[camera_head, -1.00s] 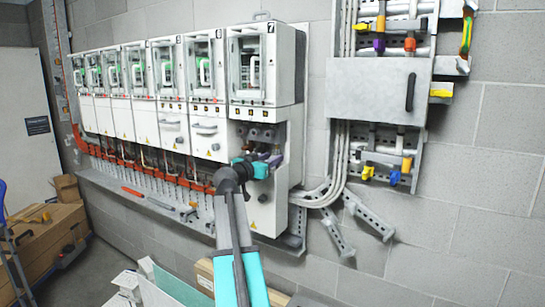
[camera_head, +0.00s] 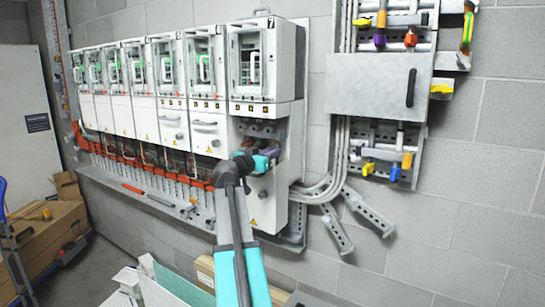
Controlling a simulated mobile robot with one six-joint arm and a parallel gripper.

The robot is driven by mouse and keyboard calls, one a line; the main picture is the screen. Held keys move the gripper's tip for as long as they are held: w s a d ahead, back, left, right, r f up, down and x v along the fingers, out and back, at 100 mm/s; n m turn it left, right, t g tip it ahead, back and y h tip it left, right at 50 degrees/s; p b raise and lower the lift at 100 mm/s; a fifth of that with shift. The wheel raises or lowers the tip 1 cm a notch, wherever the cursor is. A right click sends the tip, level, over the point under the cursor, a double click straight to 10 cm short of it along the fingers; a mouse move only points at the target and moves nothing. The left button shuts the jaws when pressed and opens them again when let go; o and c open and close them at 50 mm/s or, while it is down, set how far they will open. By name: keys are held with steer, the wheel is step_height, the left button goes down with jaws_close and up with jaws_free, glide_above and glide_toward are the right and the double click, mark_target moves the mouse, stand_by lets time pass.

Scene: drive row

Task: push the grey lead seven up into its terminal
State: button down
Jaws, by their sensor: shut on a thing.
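The drive unit marked 7 (camera_head: 266,90) is the rightmost of the row on the block wall. Its lower front is open and shows a dark terminal area (camera_head: 262,130) with several round parts. My gripper (camera_head: 270,157) is in front of this opening, just below the terminals, at the end of my teal and grey arm. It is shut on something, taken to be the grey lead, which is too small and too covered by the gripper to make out. Whether the lead touches its terminal cannot be told.
A shelf ledge (camera_head: 150,200) with tools runs below the row. Orange trunking (camera_head: 130,160) lies above it. Cardboard boxes (camera_head: 45,240) stand on the floor at left.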

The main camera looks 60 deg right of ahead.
steer(key=shift+r+b, duration=0.45)
steer(key=shift+r, duration=0.4)
steer(key=c, duration=1.6)
jaws_free()
steer(key=shift+c, duration=0.2)
steer(key=shift+a, duration=0.1)
steer(key=shift+a+f, duration=0.1)
steer(key=shift+a, duration=0.45)
steer(key=a+b, duration=0.4)
steer(key=a, duration=0.8)
steer(key=shift+a, duration=0.25)
steer(key=shift+w, duration=0.1)
